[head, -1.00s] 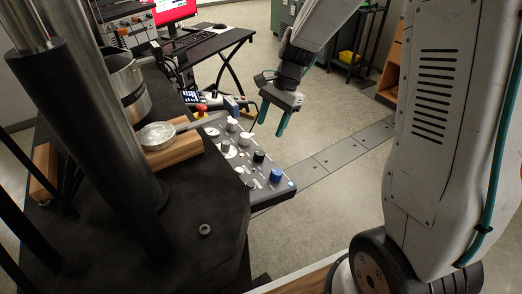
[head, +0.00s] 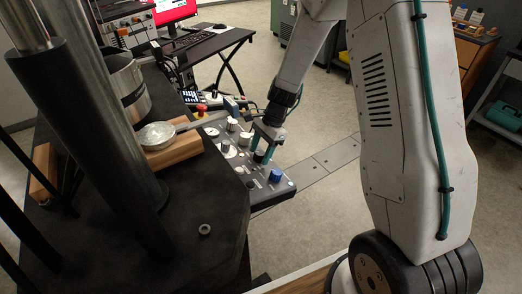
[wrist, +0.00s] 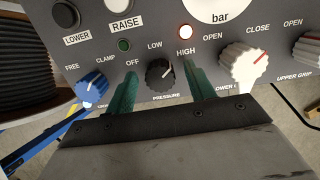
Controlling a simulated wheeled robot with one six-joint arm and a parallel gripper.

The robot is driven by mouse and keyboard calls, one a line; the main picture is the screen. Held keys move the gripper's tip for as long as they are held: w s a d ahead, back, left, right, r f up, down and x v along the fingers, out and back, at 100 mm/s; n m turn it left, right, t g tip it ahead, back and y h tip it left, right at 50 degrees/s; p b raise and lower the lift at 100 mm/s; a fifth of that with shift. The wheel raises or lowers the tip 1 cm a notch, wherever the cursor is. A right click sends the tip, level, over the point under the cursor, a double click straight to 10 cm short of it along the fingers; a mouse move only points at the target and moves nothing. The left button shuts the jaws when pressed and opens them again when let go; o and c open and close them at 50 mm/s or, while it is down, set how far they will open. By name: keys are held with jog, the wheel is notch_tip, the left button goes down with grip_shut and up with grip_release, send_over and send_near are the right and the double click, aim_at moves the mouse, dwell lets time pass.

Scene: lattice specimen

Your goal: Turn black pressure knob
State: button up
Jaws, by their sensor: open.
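The black pressure knob (wrist: 160,74) sits on the grey control panel in the wrist view, under the label LOW and above PRESSURE. Its white pointer line slants up to the right. My gripper (wrist: 160,85) is open, with one green finger on each side of the knob and a gap visible on both sides. In the head view my gripper (head: 264,148) is at the panel, and its fingers partly hide the black knob (head: 259,157). Whether the fingertips touch the panel cannot be told.
A blue clamp knob (wrist: 92,88) is left of the fingers, and a white lower grip knob (wrist: 242,62) is close on the right. A lit red lamp (wrist: 186,31) is above. The dark machine table (head: 200,200) with columns stands left of the panel.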

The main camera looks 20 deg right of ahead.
jog(key=c, duration=1)
jog(key=shift+n, duration=0.3)
jog(key=n, duration=0.4)
jog(key=shift+g, duration=0.3)
jog(key=n, duration=0.5)
jog(key=shift+w+h, duration=0.1)
jog(key=shift+h, duration=0.2)
jog(key=o, duration=1)
